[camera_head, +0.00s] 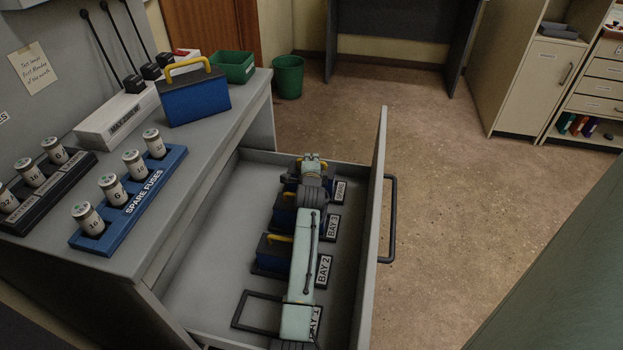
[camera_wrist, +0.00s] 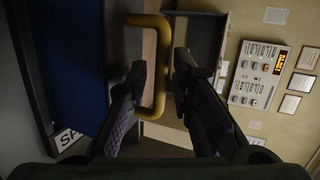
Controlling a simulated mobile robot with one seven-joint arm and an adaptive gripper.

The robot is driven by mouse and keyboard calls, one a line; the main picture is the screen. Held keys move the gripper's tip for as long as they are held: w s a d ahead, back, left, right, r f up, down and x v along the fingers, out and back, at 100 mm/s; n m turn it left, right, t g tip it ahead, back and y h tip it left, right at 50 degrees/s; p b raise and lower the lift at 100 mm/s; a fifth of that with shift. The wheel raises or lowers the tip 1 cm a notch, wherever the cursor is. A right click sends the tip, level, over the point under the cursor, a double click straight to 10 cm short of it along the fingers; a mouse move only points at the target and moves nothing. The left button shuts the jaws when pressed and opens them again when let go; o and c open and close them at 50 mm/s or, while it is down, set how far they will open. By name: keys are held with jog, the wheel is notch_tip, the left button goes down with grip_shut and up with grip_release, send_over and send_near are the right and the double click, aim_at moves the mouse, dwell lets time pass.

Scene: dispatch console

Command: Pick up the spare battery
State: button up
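The spare battery is a blue block (camera_wrist: 82,50) with a yellow handle (camera_wrist: 159,75), filling the left of the wrist view. Part of a label reading "SPA" (camera_wrist: 68,139) lies below it. In the head view my arm hides most of this battery, in the drawer's far bay by the SPARE label (camera_head: 340,191). My gripper (camera_wrist: 160,62) is open, with one finger on each side of the handle's long bar. Gaps show between the bar and the fingers. In the head view my gripper (camera_head: 312,163) is over the far bay, its fingertips hidden.
The open drawer (camera_head: 190,305) holds blue batteries in bay 2 (camera_head: 274,249) and bay 3 (camera_head: 282,217), under or beside my arm. The bay 1 frame (camera_head: 247,295) looks empty. Another blue battery (camera_head: 195,103) stands on the bench. The drawer front (camera_head: 374,220) rises at right.

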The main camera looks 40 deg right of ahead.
jog(key=shift+x, duration=0.8)
grip_shut()
